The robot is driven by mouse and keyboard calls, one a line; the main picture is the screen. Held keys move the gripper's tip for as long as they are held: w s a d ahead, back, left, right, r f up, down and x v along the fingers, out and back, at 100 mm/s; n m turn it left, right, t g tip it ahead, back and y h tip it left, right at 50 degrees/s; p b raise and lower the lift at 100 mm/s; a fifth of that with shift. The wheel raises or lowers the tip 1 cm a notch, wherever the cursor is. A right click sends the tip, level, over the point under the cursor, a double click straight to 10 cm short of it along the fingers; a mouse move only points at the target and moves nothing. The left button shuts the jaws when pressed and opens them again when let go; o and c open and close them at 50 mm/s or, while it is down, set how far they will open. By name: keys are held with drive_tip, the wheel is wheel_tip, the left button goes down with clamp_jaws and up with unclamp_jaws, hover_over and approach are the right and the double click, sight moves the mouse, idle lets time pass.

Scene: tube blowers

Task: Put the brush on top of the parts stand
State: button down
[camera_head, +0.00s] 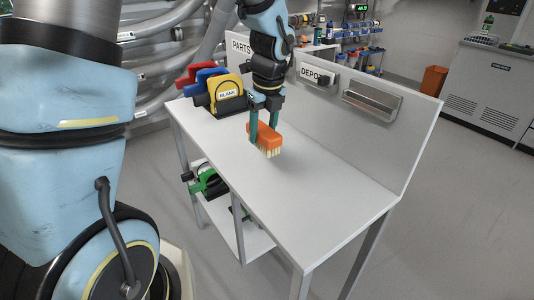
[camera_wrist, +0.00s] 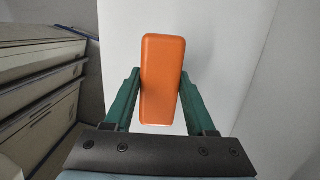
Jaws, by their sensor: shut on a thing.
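The brush has an orange back (camera_head: 265,134) and pale bristles pointing down. In the wrist view its orange back (camera_wrist: 163,80) stands between my two green fingers. My gripper (camera_head: 264,136) is shut on the brush, which also shows in the wrist view (camera_wrist: 162,98). The brush is over the white top of the parts stand (camera_head: 310,185), near the middle of its left half. I cannot tell whether the bristles touch the surface. The stand has a back panel (camera_head: 400,135) with "PARTS" and "DEPOT" labels.
Red, blue and yellow blowers (camera_head: 226,95) stand at the top's left end; the yellow one reads "BLANK". A metal tray (camera_head: 371,101) hangs on the back panel. Green items (camera_head: 208,182) sit on the lower shelf. The top's right half is clear.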

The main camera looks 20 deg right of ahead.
sight(265, 130)
drive_tip(key=shift+f, duration=3.15)
drive_tip(key=shift+c, duration=1.1)
unclamp_jaws()
drive_tip(key=r, duration=0.4)
drive_tip(key=s+r, duration=0.1)
drive_tip(key=r, duration=0.3)
drive_tip(key=s+r, duration=0.1)
drive_tip(key=r, duration=0.3)
drive_tip(key=shift+d, duration=0.25)
drive_tip(key=s+a+f+n, duration=0.1)
drive_tip(key=a+f+n, duration=0.1)
drive_tip(key=a+n, duration=1.1)
drive_tip(key=s+a+f+n, duration=0.1)
drive_tip(key=a+f+n, duration=0.1)
drive_tip(key=a+n, duration=1.1)
drive_tip(key=shift+s+n+h, duration=0.3)
drive_tip(key=shift+s+n, duration=0.05)
drive_tip(key=shift+n, duration=2.55)
